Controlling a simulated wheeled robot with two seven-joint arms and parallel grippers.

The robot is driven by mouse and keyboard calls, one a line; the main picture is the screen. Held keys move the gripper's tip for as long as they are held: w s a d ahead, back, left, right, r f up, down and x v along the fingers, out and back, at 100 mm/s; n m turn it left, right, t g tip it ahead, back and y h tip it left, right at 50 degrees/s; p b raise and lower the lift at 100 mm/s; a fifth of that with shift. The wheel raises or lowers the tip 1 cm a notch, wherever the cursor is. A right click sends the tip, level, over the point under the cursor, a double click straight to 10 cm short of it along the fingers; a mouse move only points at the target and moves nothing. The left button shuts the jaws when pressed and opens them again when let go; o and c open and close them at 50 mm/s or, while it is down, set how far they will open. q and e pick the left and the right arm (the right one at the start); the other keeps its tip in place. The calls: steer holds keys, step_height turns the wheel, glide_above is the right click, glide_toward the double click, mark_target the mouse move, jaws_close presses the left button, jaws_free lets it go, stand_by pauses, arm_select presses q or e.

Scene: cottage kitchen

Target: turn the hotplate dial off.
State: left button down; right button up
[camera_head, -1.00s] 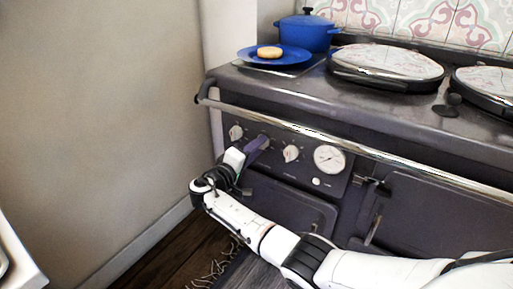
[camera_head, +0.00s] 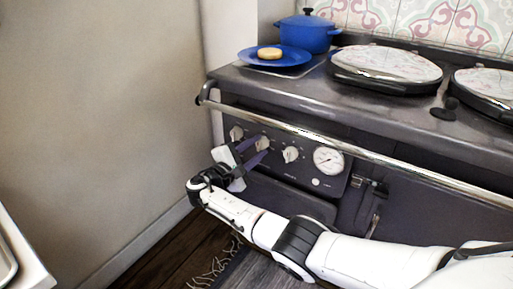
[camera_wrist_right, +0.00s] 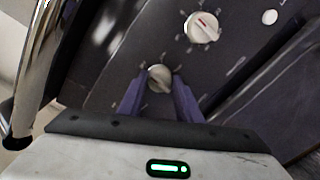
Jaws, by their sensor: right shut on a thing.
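A row of white dials runs along the dark front panel of the stove. My right gripper (camera_head: 256,151) reaches the panel from below left in the head view, its purple fingers on either side of the middle dial (camera_head: 262,143). In the right wrist view the gripper (camera_wrist_right: 159,84) is shut on this dial (camera_wrist_right: 160,76), one finger on each side. The dial's pointer mark cannot be read there. The right dial (camera_head: 290,154) is free; in the wrist view it shows a red mark (camera_wrist_right: 203,26). The left dial (camera_head: 236,133) is also free. My left gripper is not in view.
A chrome rail (camera_head: 330,143) runs across the stove front above the dials. A round gauge (camera_head: 329,160) sits right of them. On top are a blue plate (camera_head: 247,56) with a round bun (camera_head: 269,53), a blue pot (camera_head: 306,36) and round lids (camera_head: 386,63).

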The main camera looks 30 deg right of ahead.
steer(key=shift+s+a+f+n, duration=0.1)
steer(key=shift+n, duration=0.3)
steer(key=o, duration=1)
steer(key=shift+o, duration=0.2)
steer(key=shift+a, duration=0.35)
arm_select(q)
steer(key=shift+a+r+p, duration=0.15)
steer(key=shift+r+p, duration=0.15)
steer(key=shift+p, duration=0.5)
arm_select(e)
steer(key=v, duration=0.9)
steer(key=shift+s+a, duration=0.2)
steer(key=shift+a, duration=0.05)
